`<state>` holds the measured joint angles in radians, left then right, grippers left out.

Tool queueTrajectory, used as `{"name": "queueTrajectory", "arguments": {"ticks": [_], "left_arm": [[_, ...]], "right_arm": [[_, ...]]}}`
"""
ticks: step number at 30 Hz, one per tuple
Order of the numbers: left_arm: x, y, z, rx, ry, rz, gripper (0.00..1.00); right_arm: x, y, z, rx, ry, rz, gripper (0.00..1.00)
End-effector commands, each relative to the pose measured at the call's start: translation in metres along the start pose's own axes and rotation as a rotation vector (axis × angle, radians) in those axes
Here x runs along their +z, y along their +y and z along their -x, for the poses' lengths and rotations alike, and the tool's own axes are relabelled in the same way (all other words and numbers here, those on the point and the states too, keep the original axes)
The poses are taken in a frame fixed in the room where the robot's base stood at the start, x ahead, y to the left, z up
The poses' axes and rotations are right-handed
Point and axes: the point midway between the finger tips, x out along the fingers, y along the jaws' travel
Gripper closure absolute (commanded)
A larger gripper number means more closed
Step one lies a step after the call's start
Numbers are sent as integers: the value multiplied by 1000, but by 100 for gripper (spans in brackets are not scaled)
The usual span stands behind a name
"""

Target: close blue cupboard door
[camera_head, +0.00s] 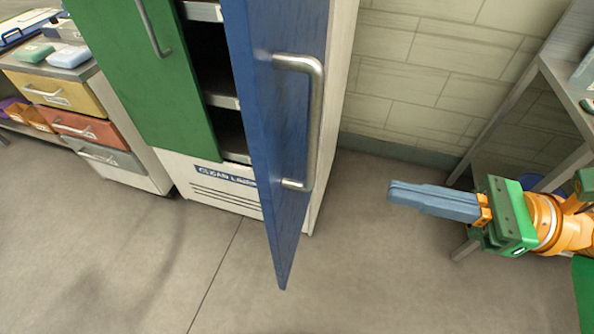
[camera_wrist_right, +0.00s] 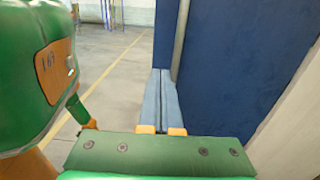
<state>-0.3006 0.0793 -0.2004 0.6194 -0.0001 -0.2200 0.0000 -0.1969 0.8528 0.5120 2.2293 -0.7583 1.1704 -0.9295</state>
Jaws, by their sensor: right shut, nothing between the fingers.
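The blue cupboard door (camera_head: 278,120) stands partly open in the head view, with a gap showing dark shelves behind it. Its long metal handle (camera_head: 316,125) is on the outer face. The cupboard (camera_head: 340,60) has a pale side wall and a green door (camera_head: 145,75) on the left. My right gripper (camera_head: 392,193) is shut and empty, right of the blue door and apart from it. In the right wrist view, the blue door (camera_wrist_right: 225,75) fills the right half, beyond my gripper's fingers (camera_wrist_right: 162,80), with the handle (camera_wrist_right: 181,35) at its edge. My left gripper is not in view.
A drawer unit (camera_head: 75,120) with yellow, red and grey fronts stands left of the cupboard. A metal shelf rack (camera_head: 545,75) stands at the right, near my right arm. A brick wall (camera_head: 430,80) is behind. The floor (camera_head: 370,270) in front is clear.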

Motion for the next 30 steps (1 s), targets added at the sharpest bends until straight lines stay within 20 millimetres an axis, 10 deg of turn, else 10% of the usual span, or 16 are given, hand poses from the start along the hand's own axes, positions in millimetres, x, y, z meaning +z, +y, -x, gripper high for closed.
{"name": "queueTrajectory", "arguments": {"ticks": [18, 30], "left_arm": [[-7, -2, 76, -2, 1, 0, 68], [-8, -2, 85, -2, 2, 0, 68]], "right_arm": [[8, 4, -116, 11, 4, 10, 100], [-1, 4, -140, 10, 8, 11, 100]]}}
